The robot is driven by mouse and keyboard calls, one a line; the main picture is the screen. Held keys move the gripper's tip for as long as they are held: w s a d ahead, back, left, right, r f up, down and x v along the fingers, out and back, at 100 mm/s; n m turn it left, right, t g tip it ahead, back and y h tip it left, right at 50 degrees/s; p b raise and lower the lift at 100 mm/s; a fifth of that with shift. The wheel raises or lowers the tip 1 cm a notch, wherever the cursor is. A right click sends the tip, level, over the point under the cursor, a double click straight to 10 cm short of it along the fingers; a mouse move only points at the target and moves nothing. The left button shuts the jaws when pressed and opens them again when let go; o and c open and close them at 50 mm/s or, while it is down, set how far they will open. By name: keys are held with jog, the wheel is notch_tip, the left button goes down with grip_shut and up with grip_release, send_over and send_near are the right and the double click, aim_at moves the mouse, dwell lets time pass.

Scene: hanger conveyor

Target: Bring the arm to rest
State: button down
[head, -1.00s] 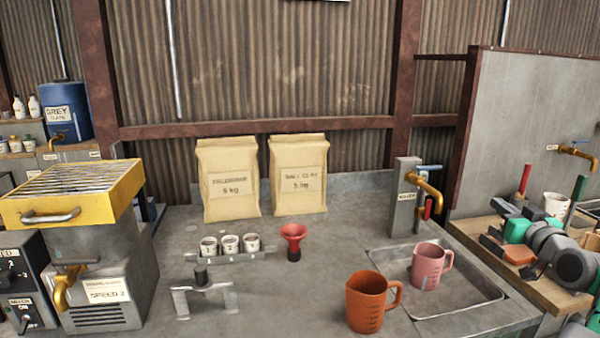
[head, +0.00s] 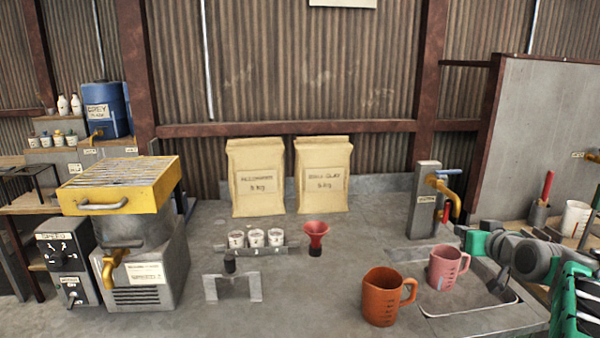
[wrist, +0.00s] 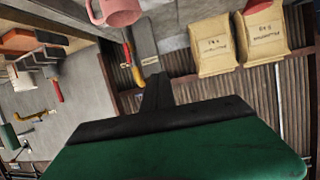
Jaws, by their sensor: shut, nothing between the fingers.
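My arm enters the head view from the right edge, with green and grey links. Its green and dark end (head: 478,243) is in front of the right side of the sink, right of the pink jug (head: 447,268). In the wrist view, my gripper (wrist: 157,85) has a broad green body and narrow dark fingers close together. It is shut and holds nothing. The pink jug also shows at the top of the wrist view (wrist: 118,12), apart from the fingers.
An orange jug (head: 385,298) stands left of the sink (head: 470,322). A grey tap post (head: 424,200) rises behind it. A red funnel (head: 316,236), a rack of small cups (head: 250,248) and two paper bags (head: 257,180) stand farther left. A grey partition (head: 535,150) is at right.

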jog(key=s+a+f+n+g+y+p, duration=0.1)
jog(key=s+a+f+g+p, duration=0.3)
jog(key=a, duration=0.7)
jog(key=s+a+f+g, duration=0.25)
jog(key=s+a, duration=0.25)
jog(key=a, duration=0.5)
jog(key=s+a+f+g, duration=0.2)
jog(key=s+a+f, duration=0.1)
jog(key=s, duration=0.5)
jog(key=s+a+f+g+p, duration=0.1)
jog(key=s+a+f+g, duration=0.1)
jog(key=s, duration=0.6)
jog(key=shift+s+a+f+h, duration=0.2)
jog(key=shift+a+f+h, duration=0.1)
jog(key=shift+a+f, duration=0.6)
